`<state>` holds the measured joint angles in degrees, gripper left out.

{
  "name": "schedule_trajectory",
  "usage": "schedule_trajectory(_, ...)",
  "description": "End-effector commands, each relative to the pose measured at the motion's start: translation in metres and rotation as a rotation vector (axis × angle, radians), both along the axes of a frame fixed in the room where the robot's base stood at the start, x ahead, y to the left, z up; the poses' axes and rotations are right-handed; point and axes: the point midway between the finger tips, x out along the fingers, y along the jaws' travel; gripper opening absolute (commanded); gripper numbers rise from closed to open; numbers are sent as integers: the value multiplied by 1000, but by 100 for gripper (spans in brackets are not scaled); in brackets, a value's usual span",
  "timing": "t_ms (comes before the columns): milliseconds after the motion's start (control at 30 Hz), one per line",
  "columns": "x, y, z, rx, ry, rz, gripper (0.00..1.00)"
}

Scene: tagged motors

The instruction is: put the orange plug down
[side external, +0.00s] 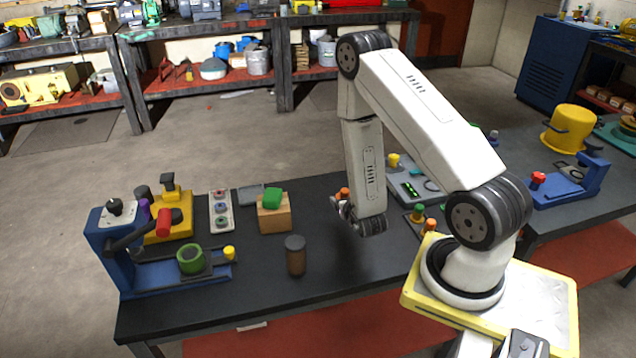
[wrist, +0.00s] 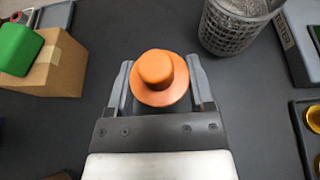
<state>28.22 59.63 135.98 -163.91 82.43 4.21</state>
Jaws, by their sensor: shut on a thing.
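The orange plug (wrist: 158,72) has a round flange and a smaller knob on top. In the wrist view it sits upright between the two fingers of my gripper (wrist: 161,84), which is shut on it. In the side view the plug (side external: 344,192) shows as a small orange spot beside my gripper (side external: 346,212), low over the dark bench (side external: 330,262). My wrist partly hides the fingers there. I cannot tell whether the plug touches the bench.
A cardboard box (wrist: 55,66) with a green block (wrist: 18,48) stands left of my gripper. A grey mesh basket (wrist: 232,30) stands close at the upper right. Bare bench lies around the front middle.

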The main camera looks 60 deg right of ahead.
Motion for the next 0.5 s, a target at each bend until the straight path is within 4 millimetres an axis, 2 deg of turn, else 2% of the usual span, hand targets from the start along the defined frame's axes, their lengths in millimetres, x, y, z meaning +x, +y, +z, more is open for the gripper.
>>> schedule_trajectory(200,0,0,-20,-1,1,0,10)
schedule_trajectory(500,0,0,-26,-1,0,-1,10)
